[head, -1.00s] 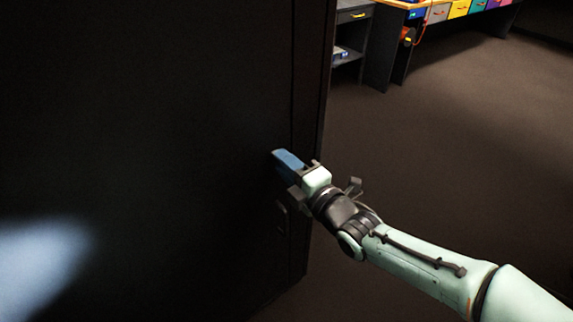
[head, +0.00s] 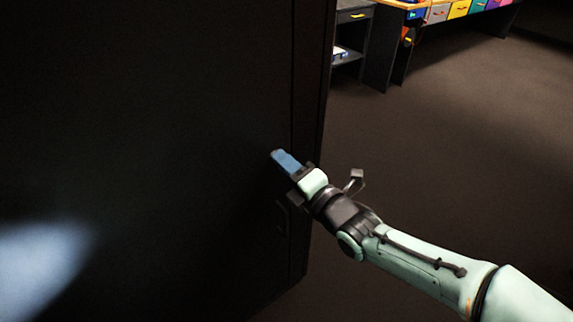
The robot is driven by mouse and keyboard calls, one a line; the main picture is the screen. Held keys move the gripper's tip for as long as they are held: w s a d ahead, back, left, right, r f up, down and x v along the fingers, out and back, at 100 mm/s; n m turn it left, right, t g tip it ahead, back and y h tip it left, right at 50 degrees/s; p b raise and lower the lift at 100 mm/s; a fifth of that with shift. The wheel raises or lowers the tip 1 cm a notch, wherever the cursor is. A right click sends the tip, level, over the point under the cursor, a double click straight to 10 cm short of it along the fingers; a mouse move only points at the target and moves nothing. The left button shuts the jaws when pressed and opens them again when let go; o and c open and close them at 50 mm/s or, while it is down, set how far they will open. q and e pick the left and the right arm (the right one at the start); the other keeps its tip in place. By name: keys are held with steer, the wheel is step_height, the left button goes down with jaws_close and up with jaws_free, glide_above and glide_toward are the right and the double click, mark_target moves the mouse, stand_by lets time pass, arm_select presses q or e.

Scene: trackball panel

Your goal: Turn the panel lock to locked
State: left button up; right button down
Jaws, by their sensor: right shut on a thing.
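The tall black panel (head: 160,130) fills the left half of the head view. My right gripper (head: 285,161) reaches in from the lower right and meets the panel near its right edge. A blue, narrow part shows at its tip, and I cannot tell whether it is a finger or part of the lock. The gripper is shut on the panel lock, which is mostly hidden by the jaws and the dark surface. The lock's angle cannot be read. My left gripper is not in view.
A dark recessed handle or latch (head: 282,218) sits on the panel just below my gripper. A bench with coloured drawers (head: 460,8) and a shelf unit (head: 350,45) stand at the back. The brown floor (head: 460,140) on the right is clear.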

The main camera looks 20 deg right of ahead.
steer(key=c, duration=0.9)
jaws_free()
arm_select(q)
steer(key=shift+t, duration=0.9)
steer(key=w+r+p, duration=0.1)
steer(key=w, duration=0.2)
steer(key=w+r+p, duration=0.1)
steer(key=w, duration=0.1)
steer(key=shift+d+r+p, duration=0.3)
arm_select(e)
steer(key=v, duration=1.3)
steer(key=shift+s, duration=0.25)
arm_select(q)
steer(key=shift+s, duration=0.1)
arm_select(e)
steer(key=shift+r, duration=0.1)
